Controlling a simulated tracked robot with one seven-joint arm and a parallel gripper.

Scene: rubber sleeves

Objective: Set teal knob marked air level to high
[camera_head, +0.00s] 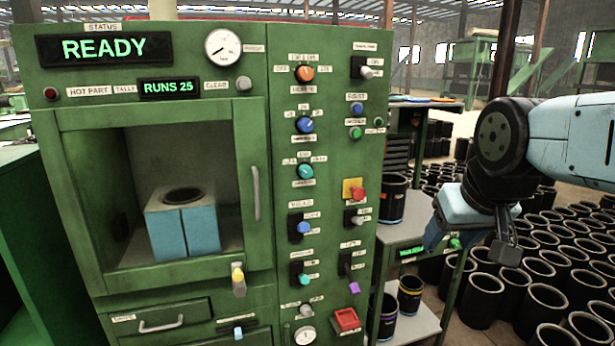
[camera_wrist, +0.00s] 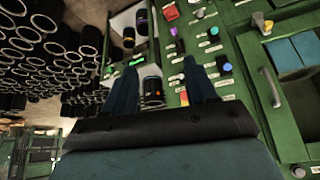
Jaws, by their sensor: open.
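The teal knob (camera_head: 305,172) is a round dial in the middle of the green panel's control column, below a blue knob and above a blue-handled lever. Small labels surround it, too small to read surely, and I cannot tell its pointer's exact direction. My gripper (camera_head: 472,240) hangs in the air to the right of the panel, well apart from the knob. In the wrist view my gripper (camera_wrist: 160,66) is open, with nothing between its fingers.
An orange knob (camera_head: 305,73) and a blue knob (camera_head: 305,124) sit above. A red knob on yellow (camera_head: 357,192) and several levers are close by. The door handle (camera_head: 256,193) sticks out at left. A shelf (camera_head: 410,236) with black sleeves stands right of the panel.

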